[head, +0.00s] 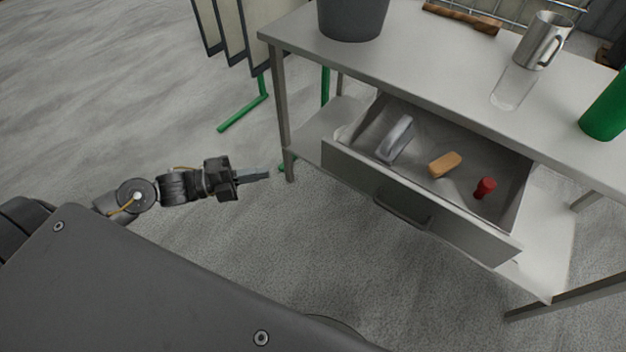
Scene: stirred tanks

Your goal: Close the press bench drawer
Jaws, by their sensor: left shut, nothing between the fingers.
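The press bench (440,75) is a grey table with a lower shelf. Its drawer (345,166) is pulled out toward me and stands open, with a bar handle (402,211) on its grey front. Inside lie a grey metal object (395,138), an orange-tan block (445,165) and a red piece (485,188). My left gripper (266,176) is shut and empty. It is held to the left of the drawer front, apart from it, near a bench leg in the picture. My right gripper is not in view.
On the bench top stand a dark bucket (352,18), a metal jug (543,40), a clear glass (513,88) and a green object (606,108). Framed panels on a green stand (243,114) are at the back left. The floor before the drawer is clear.

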